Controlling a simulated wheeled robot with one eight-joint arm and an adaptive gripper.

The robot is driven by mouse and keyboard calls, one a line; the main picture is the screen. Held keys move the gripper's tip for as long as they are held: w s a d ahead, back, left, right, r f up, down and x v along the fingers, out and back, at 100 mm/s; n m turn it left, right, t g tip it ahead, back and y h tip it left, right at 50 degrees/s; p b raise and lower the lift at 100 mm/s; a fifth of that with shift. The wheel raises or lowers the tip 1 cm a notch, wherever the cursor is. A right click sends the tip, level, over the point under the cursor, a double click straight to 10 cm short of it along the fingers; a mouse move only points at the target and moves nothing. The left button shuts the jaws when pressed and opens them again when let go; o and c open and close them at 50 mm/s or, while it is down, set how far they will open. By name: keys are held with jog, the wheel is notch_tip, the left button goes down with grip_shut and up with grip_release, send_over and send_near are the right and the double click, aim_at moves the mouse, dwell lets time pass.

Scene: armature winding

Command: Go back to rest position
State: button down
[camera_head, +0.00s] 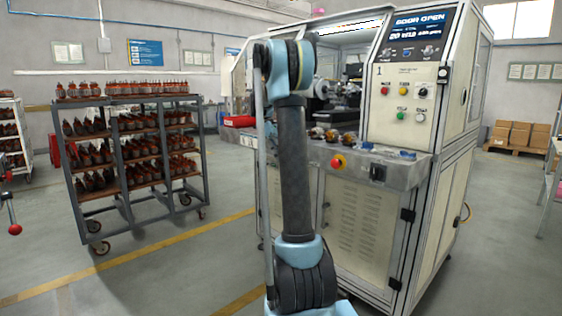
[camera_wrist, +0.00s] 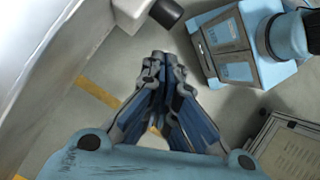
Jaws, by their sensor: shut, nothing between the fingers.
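My gripper (camera_wrist: 162,88) shows in the wrist view with its fingers drawn together and empty. It points down toward the grey floor, beside my own blue base. In the head view my arm stands upright in front of the winding machine (camera_head: 345,205), and the gripper itself is hidden there. The machine's screen (camera_head: 417,35) reads "DOOR OPEN". Several armatures (camera_head: 332,136) sit on the machine's front ledge, apart from my arm.
A wheeled rack (camera_head: 125,165) with several rows of armatures stands at the left. Cardboard boxes (camera_head: 520,134) lie on a pallet at the back right. A yellow line (camera_head: 130,258) crosses the floor. The floor between rack and machine is clear.

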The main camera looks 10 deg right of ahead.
jog(key=s+a+f+m+t+y, duration=0.1)
jog(key=s+a+m+t, duration=0.15)
jog(key=s, duration=0.85)
jog(key=s+a+f+m+t+y, duration=0.1)
jog(key=s+a+f+m, duration=0.15)
jog(key=s, duration=0.95)
jog(key=s+a+f+m+t+y, duration=0.1)
jog(key=s+a+f+m, duration=0.1)
jog(key=s+f, duration=0.6)
jog(key=s+a+f+m+t, duration=0.2)
jog(key=s+a+f+m, duration=0.1)
jog(key=s+f, duration=0.5)
jog(key=shift+s+m+y, duration=0.4)
jog(key=shift+s, duration=0.55)
jog(key=shift+a, duration=0.1)
jog(key=shift+w+f, duration=0.2)
jog(key=shift+w, duration=0.2)
